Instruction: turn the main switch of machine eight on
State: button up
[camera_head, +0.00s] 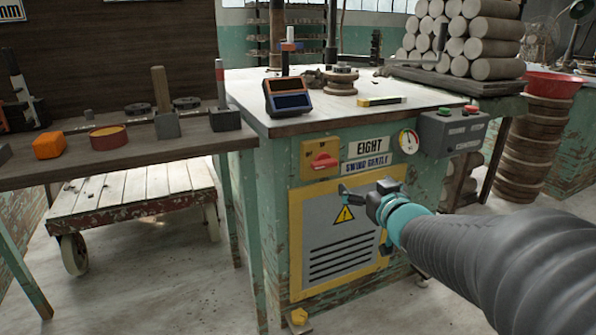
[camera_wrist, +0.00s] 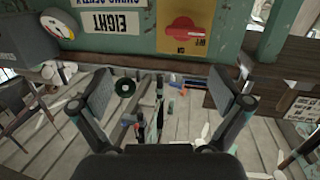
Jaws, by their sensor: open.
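Machine eight is a worn green cabinet (camera_head: 272,215) with a white "EIGHT" plate (camera_head: 366,144). Its main switch, a red knob (camera_head: 323,161) on a yellow plate (camera_head: 310,146), is left of that plate. The knob looks roughly level across the plate. In the wrist view, where the lettering is upside down, the red knob (camera_wrist: 186,28) shows near the top, right of the "EIGHT" plate (camera_wrist: 111,22). My gripper (camera_head: 362,190) is open and empty, in front of the cabinet, below and right of the knob, apart from it. Its spread fingers (camera_wrist: 168,92) frame nothing held.
A gauge (camera_head: 408,141) and a grey control box (camera_head: 452,133) with buttons sit right of the name plate. A wooden bench (camera_head: 130,140) with tools adjoins on the left, a cart (camera_head: 130,190) beneath it. Open floor lies in front.

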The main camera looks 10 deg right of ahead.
aim_at(327, 166)
jog(key=w+a+y, duration=0.1)
jog(key=w+a, duration=0.1)
jog(key=w, duration=0.3)
jog(key=w+a+f+n+y+b, duration=0.1)
jog(key=w+a, duration=0.1)
jog(key=w, duration=0.2)
jog(key=w+a+y+b, duration=0.1)
jog(key=w+a, duration=0.1)
jog(key=w, duration=0.3)
jog(key=shift+w+a+f+n+t+y, duration=0.1)
jog(key=shift+w+f+n+t+y, duration=0.05)
jog(key=shift+w+n+t+y, duration=0.2)
jog(key=shift+s, duration=0.1)
jog(key=shift+c, duration=0.3)
jog(key=c, duration=1.1)
